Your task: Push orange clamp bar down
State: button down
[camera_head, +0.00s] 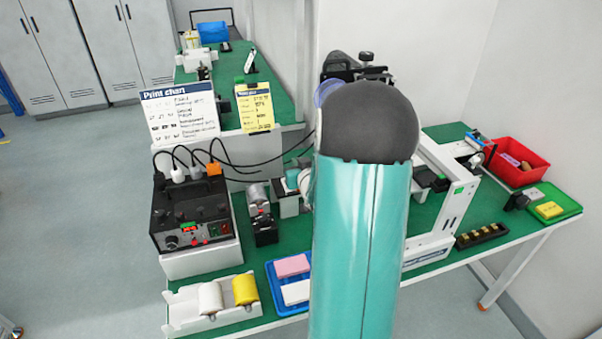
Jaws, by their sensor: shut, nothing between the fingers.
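An orange block-like part (214,169) shows on top of the black control box (190,215), beside two white plugs with black cables. I cannot tell whether it is the orange clamp bar, and no other orange bar shows clearly. My teal arm with its dark grey joint fills the middle of the view and hides part of the bench and the machine. My gripper cannot be made out; it seems hidden behind the arm.
A white machine frame (455,205) stands right of my arm. A red bin (520,160), a green tray (560,205), a blue tray (272,280) and a white roll holder (180,318) stand on the green bench. Open floor lies at the left.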

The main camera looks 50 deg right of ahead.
jog(key=v, duration=0.9)
jog(key=shift+s+a+r, duration=0.2)
jog(key=shift+s+r, duration=0.05)
jog(key=shift+s, duration=0.05)
